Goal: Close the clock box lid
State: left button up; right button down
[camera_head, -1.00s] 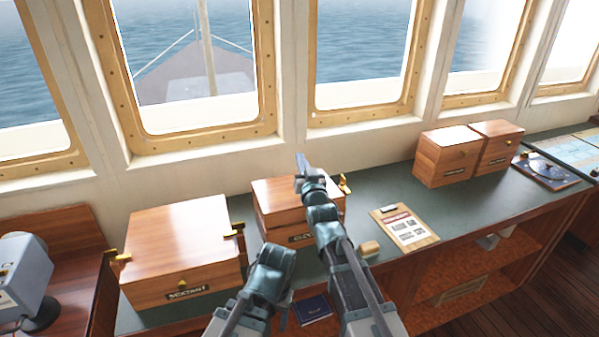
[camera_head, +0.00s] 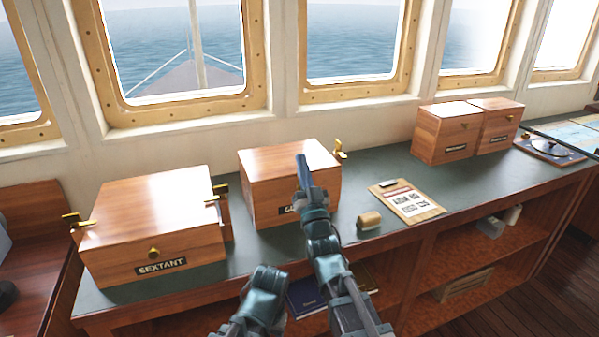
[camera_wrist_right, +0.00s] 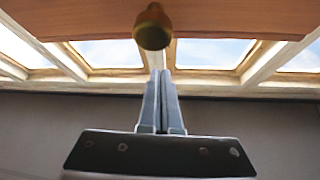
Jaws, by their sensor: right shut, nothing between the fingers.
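The clock box (camera_head: 262,196) is a brown wooden box on the green counter, in the middle of the head view. Its lid (camera_head: 270,158) looks down on the body, with no clear gap. Its label is partly hidden behind my right arm. My right gripper (camera_head: 302,168) is shut and empty, in front of the box's front face and lid edge in the picture; I cannot tell whether it touches. In the right wrist view the shut fingers (camera_wrist_right: 161,100) point towards a wooden panel with a brass knob (camera_wrist_right: 153,27). My left arm shows low in the head view, but its fingers do not show.
The sextant box (camera_head: 150,235) stands on the left, with brass fittings. Two more boxes (camera_head: 445,132) stand farther right. Windows line the back wall.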

pick_arm(q)
jog(key=shift+s+f+b, duration=0.2)
jog(key=shift+f+b, duration=1.3)
jog(key=shift+f, duration=0.65)
pick_arm(e)
jog(key=shift+s+d+f, duration=0.1)
jog(key=shift+s+f, duration=0.1)
jog(key=shift+f, duration=0.4)
jog(key=shift+s+d+f, duration=0.1)
jog(key=shift+s+f, duration=0.15)
jog(key=shift+f, duration=0.35)
jog(key=shift+s+f, duration=0.2)
jog(key=shift+f, duration=0.4)
pick_arm(q)
jog(key=shift+d, duration=0.1)
